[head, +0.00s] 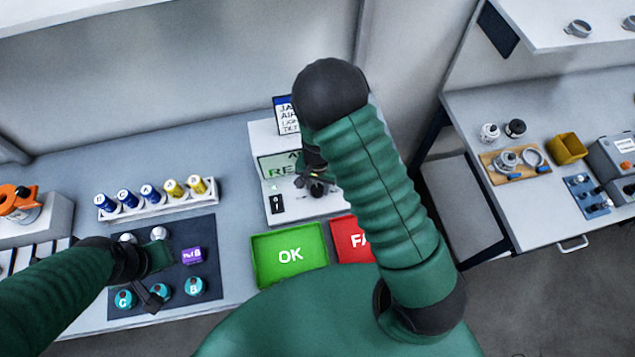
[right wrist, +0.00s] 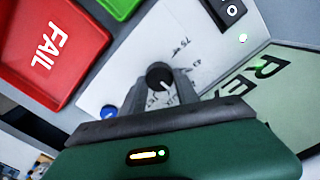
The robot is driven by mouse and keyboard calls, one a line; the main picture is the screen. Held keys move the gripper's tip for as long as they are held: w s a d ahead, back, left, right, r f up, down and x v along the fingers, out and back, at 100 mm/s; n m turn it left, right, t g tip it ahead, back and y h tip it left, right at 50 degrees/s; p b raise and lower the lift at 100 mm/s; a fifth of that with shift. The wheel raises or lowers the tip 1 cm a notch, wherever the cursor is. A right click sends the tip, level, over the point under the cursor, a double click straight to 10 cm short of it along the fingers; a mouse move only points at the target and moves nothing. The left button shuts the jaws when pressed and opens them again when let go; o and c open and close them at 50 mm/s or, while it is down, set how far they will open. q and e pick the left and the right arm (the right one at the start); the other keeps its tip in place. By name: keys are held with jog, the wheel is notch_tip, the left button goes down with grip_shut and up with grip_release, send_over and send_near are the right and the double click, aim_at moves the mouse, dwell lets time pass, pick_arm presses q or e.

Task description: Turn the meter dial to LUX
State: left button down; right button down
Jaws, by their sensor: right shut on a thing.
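The meter (head: 262,138) is a white box on the back of the bench, with a pale green screen (head: 278,166) whose text is partly hidden by my right arm. Its black dial (right wrist: 160,76) has a white pointer line and shows in the right wrist view. My right gripper (right wrist: 172,88) is shut on the dial; in the head view the gripper (head: 314,184) is in front of the meter, partly behind my arm. Scale marks beside the dial are small; I cannot read LUX. My left gripper (head: 166,278) is open and empty over the dark mat.
A green OK tray (head: 262,275) and a red FAIL tray (head: 345,225) lie before the meter. The dark mat (head: 205,228) holds teal pucks and a purple block (head: 192,256). A white rack (head: 160,208) of bottles stands behind. A black switch (right wrist: 232,10) and a blue button (right wrist: 109,111) flank the dial.

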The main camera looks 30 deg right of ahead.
jog(key=shift+s+a+m+p, duration=0.15)
jog(key=shift+m+p, duration=0.45)
jog(key=shift+m, duration=1.3)
jog(key=c, duration=1.3)
grip_release()
jog(key=shift+o, duration=1.9)
jog(key=shift+a, duration=0.1)
